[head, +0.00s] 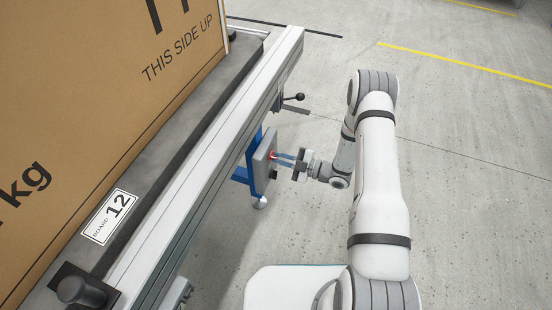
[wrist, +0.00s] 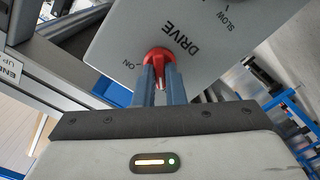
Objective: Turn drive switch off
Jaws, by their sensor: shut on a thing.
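The drive switch is a red rotary knob (wrist: 159,56) on a grey control box, beside the printed word DRIVE. The label ON is printed to its left in the wrist view; no OFF label shows clearly. My gripper (wrist: 161,72) is shut on the knob, its two blue-grey fingers on either side of it. In the head view my gripper (head: 276,157) reaches left to the control box (head: 263,160), where a bit of the red knob (head: 272,155) shows between the fingertips.
The box is mounted on a blue bracket (head: 240,174) beside a conveyor with a grey rail (head: 190,175). A large cardboard carton (head: 90,90) stands on the conveyor. A black-knobbed lever (head: 299,97) sticks out above the box.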

